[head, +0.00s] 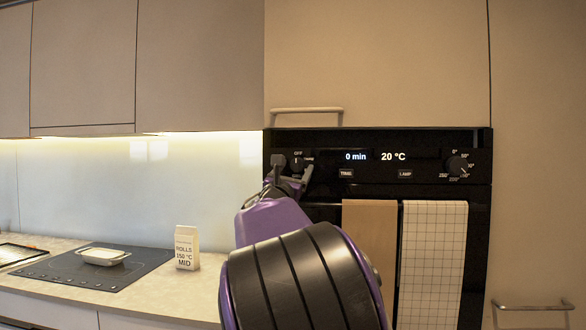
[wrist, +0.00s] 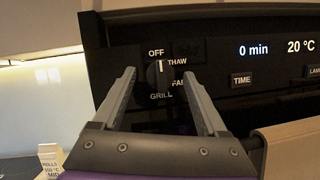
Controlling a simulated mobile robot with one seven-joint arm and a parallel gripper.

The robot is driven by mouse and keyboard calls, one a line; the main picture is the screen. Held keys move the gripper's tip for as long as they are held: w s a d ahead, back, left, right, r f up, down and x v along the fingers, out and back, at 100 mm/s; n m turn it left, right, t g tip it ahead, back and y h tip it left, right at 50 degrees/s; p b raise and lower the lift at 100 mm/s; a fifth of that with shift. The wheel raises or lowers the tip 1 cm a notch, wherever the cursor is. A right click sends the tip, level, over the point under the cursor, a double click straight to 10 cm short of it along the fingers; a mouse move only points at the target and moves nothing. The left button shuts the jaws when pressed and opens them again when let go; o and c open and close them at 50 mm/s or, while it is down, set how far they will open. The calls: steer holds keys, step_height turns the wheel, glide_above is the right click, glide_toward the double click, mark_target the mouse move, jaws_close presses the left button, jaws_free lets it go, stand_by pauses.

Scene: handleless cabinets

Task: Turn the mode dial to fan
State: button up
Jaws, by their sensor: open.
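The mode dial (wrist: 159,73) is a dark round knob on the left of the black oven panel. OFF is printed above it, THAW and FAN on its right and GRILL below. Its white mark points up, toward OFF. In the head view the dial (head: 296,162) shows just above my gripper (head: 291,170). In the wrist view my gripper (wrist: 158,72) is open, with one finger on each side of the dial. I cannot tell whether the fingers touch it. The right finger partly covers the FAN label.
The oven display (head: 376,156) reads 0 min and 20 °C. TIME (head: 346,173) and LAMP (head: 405,174) buttons sit below it, and a temperature dial (head: 457,165) at right. Two towels (head: 433,260) hang in front of the oven. A carton (head: 187,247) stands on the counter.

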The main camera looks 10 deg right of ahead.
jaws_close()
stand_by(0.5)
steer(key=shift+m, duration=0.4)
steer(key=m+g+h, duration=0.1)
steer(key=m, duration=0.2)
steer(key=m+g+h, duration=0.1)
steer(key=m, duration=0.1)
steer(key=m+g+p, duration=0.1)
steer(key=m, duration=0.2)
steer(key=shift+w+a+r+m+g+h, duration=0.1)
steer(key=shift+a+r+m+g+h, duration=0.1)
steer(key=shift+r+m+g+h, duration=0.15)
steer(key=m+g+p, duration=0.2)
steer(key=m, duration=0.3)
steer(key=shift+r+m, duration=0.15)
steer(key=shift+m, duration=0.2)
steer(key=m+g+y+p, duration=0.1)
steer(key=m, duration=0.1)
steer(key=m+g+y, duration=0.1)
steer(key=m, duration=0.2)
steer(key=shift+r+m+p, duration=0.2)
steer(key=shift+m+p, duration=0.1)
steer(key=shift+p, duration=0.1)
steer(key=m+y, duration=0.2)
steer(key=m, duration=0.1)
steer(key=shift+d+m+g+p, duration=0.1)
steer(key=shift+m+g+p, duration=0.15)
steer(key=shift+m+p, duration=0.15)
